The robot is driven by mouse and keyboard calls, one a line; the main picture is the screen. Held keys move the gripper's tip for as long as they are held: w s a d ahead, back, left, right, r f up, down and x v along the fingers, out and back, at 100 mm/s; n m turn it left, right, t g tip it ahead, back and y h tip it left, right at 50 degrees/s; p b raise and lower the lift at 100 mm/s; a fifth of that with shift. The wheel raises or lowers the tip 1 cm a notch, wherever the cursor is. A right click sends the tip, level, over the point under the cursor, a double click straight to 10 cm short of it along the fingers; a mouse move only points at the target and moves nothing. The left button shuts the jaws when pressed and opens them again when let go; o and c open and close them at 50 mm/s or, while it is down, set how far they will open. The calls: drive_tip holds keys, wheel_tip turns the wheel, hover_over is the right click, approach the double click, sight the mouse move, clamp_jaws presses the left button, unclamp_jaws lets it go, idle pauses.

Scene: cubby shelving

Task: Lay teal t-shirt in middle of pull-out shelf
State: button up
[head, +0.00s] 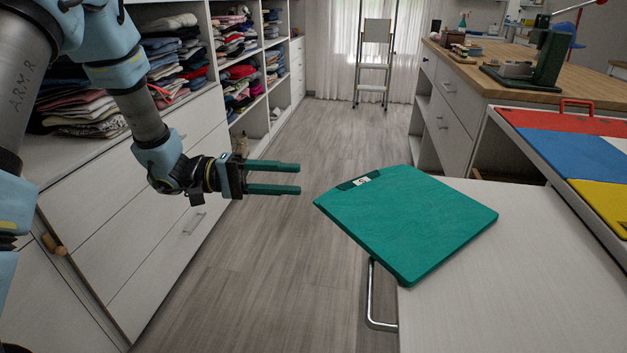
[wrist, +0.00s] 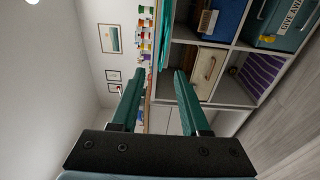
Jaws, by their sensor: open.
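The teal t-shirt (head: 410,222) is folded into a flat square with a small white label near its upper left edge. It lies on the left part of the white pull-out shelf (head: 520,290), and its left corner reaches past the shelf's edge over the floor. My gripper (head: 299,177) is open and empty, left of the shirt and apart from it, with its fingers pointing right. In the wrist view my two green fingers (wrist: 155,92) are spread apart with nothing between them. A teal strip at the top of that view may be the shirt.
A metal handle (head: 373,300) sticks out from the shelf's front. A board with red, blue and yellow panels (head: 580,150) borders the shelf at the right. Clothes-filled cubbies (head: 240,80) line the left. The shelf right of the shirt is clear, as is the aisle floor (head: 320,130).

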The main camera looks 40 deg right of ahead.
drive_tip(key=w+a+n+t+h, duration=0.2)
drive_tip(key=w+a+n+t, duration=0.1)
drive_tip(key=w+t, duration=1.35)
drive_tip(key=w+a+n+t+y, duration=0.25)
drive_tip(key=w+a+y, duration=0.25)
drive_tip(key=w+a, duration=0.65)
drive_tip(key=s+a+f+n+t+y, duration=0.15)
drive_tip(key=a+y, duration=0.45)
drive_tip(key=a, duration=0.8)
drive_tip(key=s+a+g+y, duration=0.1)
drive_tip(key=s+a+g, duration=0.1)
drive_tip(key=s+a, duration=0.3)
drive_tip(key=s+a+n+g+y, duration=0.1)
drive_tip(key=s+a+g, duration=0.2)
drive_tip(key=s, duration=0.7)
drive_tip(key=shift+a+f+n+y, duration=0.3)
drive_tip(key=shift+a, duration=0.9)
